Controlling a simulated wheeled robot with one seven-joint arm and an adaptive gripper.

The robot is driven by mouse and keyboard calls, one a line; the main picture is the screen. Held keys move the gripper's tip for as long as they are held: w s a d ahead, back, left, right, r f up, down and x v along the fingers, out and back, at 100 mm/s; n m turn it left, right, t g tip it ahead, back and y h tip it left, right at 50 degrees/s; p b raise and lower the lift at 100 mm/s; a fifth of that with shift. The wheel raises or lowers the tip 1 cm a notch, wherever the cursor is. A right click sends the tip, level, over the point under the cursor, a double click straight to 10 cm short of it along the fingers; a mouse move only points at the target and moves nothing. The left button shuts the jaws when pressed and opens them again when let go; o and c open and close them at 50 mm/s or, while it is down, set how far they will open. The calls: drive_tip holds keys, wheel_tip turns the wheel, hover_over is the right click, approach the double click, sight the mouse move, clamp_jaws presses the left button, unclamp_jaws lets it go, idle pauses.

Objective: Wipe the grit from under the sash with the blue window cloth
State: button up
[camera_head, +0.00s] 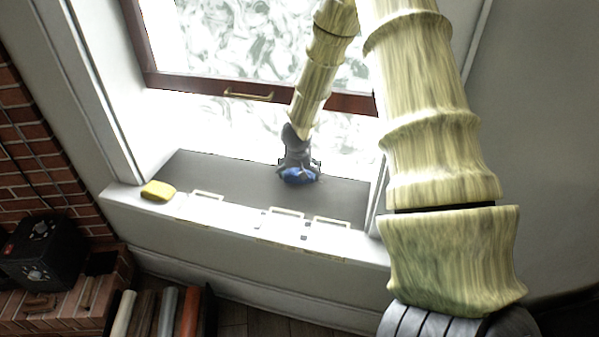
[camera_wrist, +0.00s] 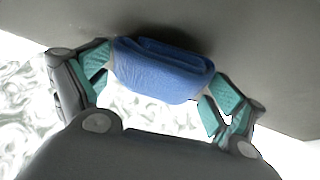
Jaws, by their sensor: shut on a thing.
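The blue window cloth (camera_head: 299,175) is a folded blue bundle at the end of my arm, over the dark grey sill strip (camera_head: 235,182) below the raised sash (camera_head: 170,81). In the wrist view the cloth (camera_wrist: 165,70) sits between the two teal-padded fingers of my gripper (camera_wrist: 160,80), which is shut on it. The cloth is at or very close to the grey surface; I cannot tell whether it presses on it. My gripper also shows in the head view (camera_head: 299,166). I cannot make out any grit on the sill.
A yellow sponge-like block (camera_head: 158,191) lies at the sill's left end. Several pale flat frames (camera_head: 283,226) lie along the white front ledge. The window jambs bound the sill at both sides. A black box (camera_head: 42,250) stands on brickwork at lower left, near several rolls (camera_head: 165,312).

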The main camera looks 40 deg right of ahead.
sight(314, 175)
drive_tip(key=shift+f, duration=0.2)
drive_tip(key=shift+s+d+r, duration=0.1)
drive_tip(key=shift+s+d, duration=0.35)
drive_tip(key=shift+s, duration=0.2)
drive_tip(key=shift+s+d+r, duration=0.1)
drive_tip(key=shift+s+d, duration=0.3)
drive_tip(key=shift+s, duration=0.25)
drive_tip(key=shift+s+d+f, duration=0.1)
drive_tip(key=shift+s+d, duration=0.2)
drive_tip(key=shift+s, duration=0.2)
drive_tip(key=shift+s+d, duration=0.15)
drive_tip(key=shift+s, duration=0.3)
drive_tip(key=shift+r, duration=0.25)
drive_tip(key=shift+s+a, duration=0.2)
drive_tip(key=shift+s, duration=0.05)
